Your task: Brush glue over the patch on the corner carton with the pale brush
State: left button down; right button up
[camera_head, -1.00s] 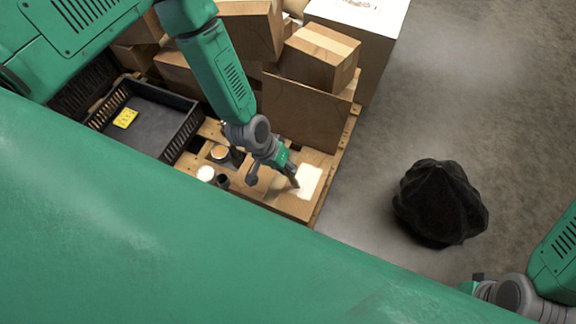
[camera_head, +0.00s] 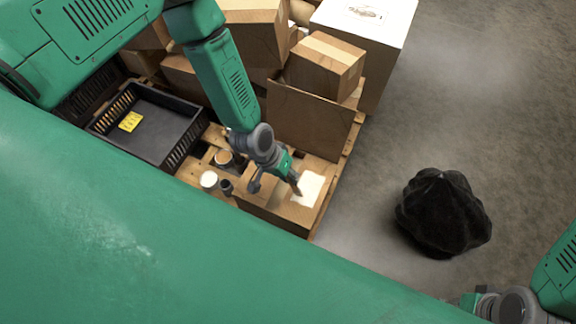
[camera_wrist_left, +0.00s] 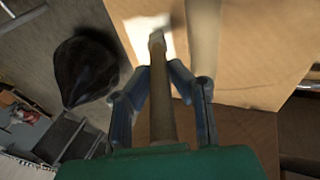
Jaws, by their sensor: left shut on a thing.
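The corner carton (camera_head: 283,211) is a brown box at the front corner of the wooden pallet. A white patch (camera_head: 309,189) lies on its top; the patch also shows in the left wrist view (camera_wrist_left: 145,30). My left gripper (camera_head: 293,176) is over the carton top, shut on the pale brush (camera_wrist_left: 160,95). The brush runs forward between the fingers, its tip at the edge of the patch; I cannot tell whether it touches. My right gripper is not clearly visible; only part of my right arm shows at the lower right.
A black crate (camera_head: 178,153) with a yellow label (camera_head: 131,121) stands left. Stacked cartons (camera_head: 325,62) and a large white box (camera_head: 378,35) stand behind. A black bag (camera_head: 443,213) lies on open floor right.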

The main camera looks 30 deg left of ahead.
pick_arm(q)
jog(key=shift+w, duration=0.4)
jog(key=shift+s+p, duration=0.4)
jog(key=shift+s, duration=0.85)
notch_tip(320, 180, up, 8)
jog(key=p, duration=0.6)
jog(key=shift+p, duration=0.35)
